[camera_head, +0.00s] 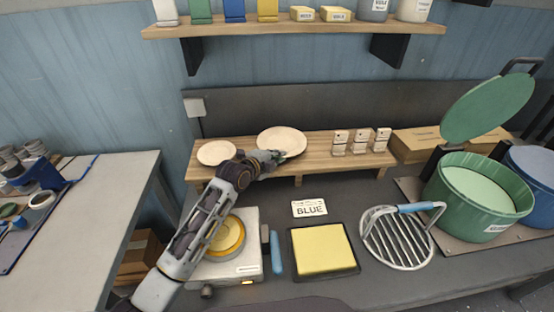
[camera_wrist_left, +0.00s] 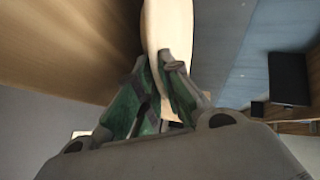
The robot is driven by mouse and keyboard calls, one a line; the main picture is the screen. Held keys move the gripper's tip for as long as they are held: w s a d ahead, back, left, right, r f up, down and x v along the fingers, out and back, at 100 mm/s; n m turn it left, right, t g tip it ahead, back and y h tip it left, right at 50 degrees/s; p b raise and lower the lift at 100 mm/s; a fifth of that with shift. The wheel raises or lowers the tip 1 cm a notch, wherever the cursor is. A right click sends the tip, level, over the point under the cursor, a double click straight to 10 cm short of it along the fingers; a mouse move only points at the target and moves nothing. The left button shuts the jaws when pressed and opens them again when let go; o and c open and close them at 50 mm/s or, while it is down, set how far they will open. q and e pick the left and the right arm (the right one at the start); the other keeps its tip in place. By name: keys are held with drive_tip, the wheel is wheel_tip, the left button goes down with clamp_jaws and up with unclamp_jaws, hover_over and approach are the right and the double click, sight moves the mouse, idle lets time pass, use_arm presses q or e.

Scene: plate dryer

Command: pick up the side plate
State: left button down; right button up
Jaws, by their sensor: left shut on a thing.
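Two cream plates show at the wooden riser (camera_head: 330,160) in the head view. The smaller plate (camera_head: 215,153) is at the riser's left end. The larger plate (camera_head: 282,139) is to its right. My left gripper (camera_head: 275,156) is at the front edge of the larger plate and is shut on it. In the left wrist view, the plate (camera_wrist_left: 168,25) runs up from between the green-padded fingers of my left gripper (camera_wrist_left: 157,65). The fingers hide part of its rim. I cannot tell whether it is clear of the riser. My right gripper is out of view.
Several small labelled blocks (camera_head: 361,141) stand on the riser to the right. In front are a burner unit (camera_head: 246,263), a yellow pad (camera_head: 322,249), a wire rack (camera_head: 399,240) and a green pot (camera_head: 462,208). A shelf (camera_head: 300,30) hangs above.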

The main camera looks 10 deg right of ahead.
use_arm(q)
wheel_tip(320, 180, up, 8)
drive_tip(key=shift+r, duration=0.2)
idle(0.8)
